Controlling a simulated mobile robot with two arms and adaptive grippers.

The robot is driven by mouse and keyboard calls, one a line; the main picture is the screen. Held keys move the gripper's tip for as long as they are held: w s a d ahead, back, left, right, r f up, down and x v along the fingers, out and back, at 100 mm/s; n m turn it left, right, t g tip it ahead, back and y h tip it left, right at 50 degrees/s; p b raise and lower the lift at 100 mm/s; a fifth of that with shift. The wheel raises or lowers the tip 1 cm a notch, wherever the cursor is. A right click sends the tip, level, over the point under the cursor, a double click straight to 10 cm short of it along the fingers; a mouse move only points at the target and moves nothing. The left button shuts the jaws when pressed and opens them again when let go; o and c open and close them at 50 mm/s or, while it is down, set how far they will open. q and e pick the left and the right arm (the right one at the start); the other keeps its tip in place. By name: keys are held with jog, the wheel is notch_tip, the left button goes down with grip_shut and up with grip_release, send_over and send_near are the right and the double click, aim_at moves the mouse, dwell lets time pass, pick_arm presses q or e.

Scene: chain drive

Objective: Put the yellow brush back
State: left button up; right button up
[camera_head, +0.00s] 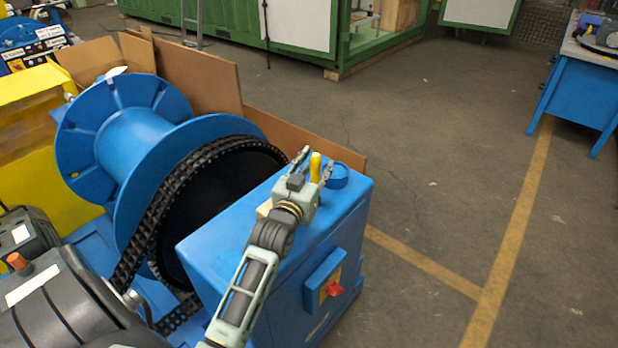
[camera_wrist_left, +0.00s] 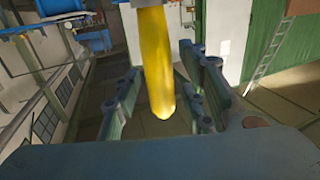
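The yellow brush shows as a yellow handle (camera_head: 315,166) standing upright above the far end of the blue cabinet top (camera_head: 228,228). My left gripper (camera_head: 315,169) is there, with one finger on each side of the handle. In the left wrist view the yellow handle (camera_wrist_left: 157,65) lies between the spread fingers (camera_wrist_left: 160,95), with gaps visible on both sides, so the gripper looks open. The brush's other end is out of view or hidden. A round blue holder or cup (camera_head: 337,175) sits just right of the gripper. My right gripper is not in view.
A black chain (camera_head: 165,205) and large blue spool (camera_head: 125,130) stand to the left. A red switch (camera_head: 334,289) is on the cabinet's side.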

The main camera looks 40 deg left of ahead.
pick_arm(q)
jog(key=b+v, duration=0.1)
jog(key=v, duration=1.1)
jog(key=shift+f, duration=0.15)
